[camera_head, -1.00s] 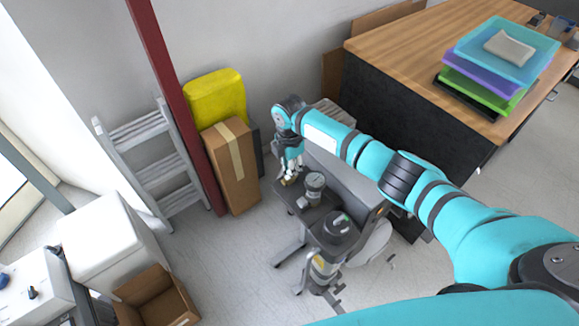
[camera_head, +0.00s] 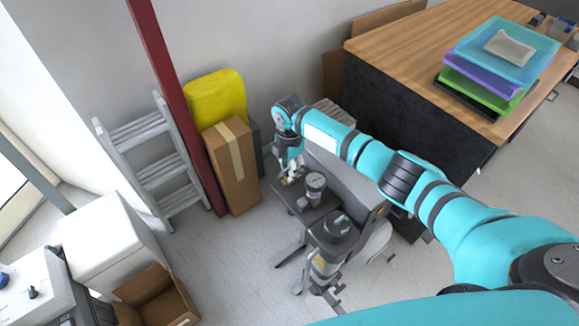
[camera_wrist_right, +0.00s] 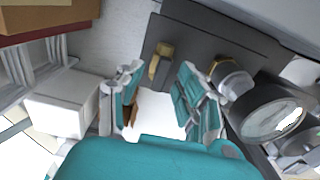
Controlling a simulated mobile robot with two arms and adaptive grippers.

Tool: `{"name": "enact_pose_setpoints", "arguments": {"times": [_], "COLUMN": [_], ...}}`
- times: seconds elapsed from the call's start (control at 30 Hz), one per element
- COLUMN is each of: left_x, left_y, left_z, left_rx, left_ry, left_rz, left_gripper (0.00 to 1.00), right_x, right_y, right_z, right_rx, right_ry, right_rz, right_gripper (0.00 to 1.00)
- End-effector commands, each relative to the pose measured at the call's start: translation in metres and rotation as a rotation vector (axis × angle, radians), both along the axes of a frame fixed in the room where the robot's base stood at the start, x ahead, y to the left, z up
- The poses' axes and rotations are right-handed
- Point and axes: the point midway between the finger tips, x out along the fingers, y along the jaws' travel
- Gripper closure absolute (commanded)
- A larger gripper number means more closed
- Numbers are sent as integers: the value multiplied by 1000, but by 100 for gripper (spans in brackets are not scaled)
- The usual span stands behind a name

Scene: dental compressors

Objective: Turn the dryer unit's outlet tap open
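The dryer unit stands on the floor with a dark flat plate (camera_head: 318,206) and a grey-topped round part (camera_head: 315,184). In the right wrist view, a brass-coloured tap handle (camera_wrist_right: 160,60) sits against the dark plate (camera_wrist_right: 205,40). My right gripper (camera_head: 291,177) is at the far left corner of the plate. In the wrist view the right gripper (camera_wrist_right: 160,78) is open, with one finger on each side of the handle's line. The handle lies at or just beyond the fingertips, and I cannot tell whether they touch. My left gripper is out of view.
A black cylinder (camera_head: 335,228) stands nearer than the plate. A tall cardboard box (camera_head: 232,170), a red post (camera_head: 180,110) and a step ladder (camera_head: 155,165) are to the left. A wooden-topped desk (camera_head: 400,50) is at the right.

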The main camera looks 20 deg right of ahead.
Motion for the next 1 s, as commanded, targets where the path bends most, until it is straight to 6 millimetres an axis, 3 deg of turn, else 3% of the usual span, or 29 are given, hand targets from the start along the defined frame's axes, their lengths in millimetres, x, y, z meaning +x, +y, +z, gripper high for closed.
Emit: {"name": "enact_pose_setpoints", "arguments": {"times": [0.23, 0.7, 1.0], "left_x": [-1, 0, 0], "left_y": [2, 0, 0], "left_z": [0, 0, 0], "left_rx": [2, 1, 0], "left_ry": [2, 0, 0], "left_rz": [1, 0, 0], "left_gripper": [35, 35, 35], "right_x": [0, 0, 0], "right_y": [0, 0, 0], "right_z": [9, 100, 120], "right_rx": [0, 0, 0], "right_ry": [-1, -3, 1], "right_rz": [-1, 0, 0], "right_gripper": [63, 63, 63]}}
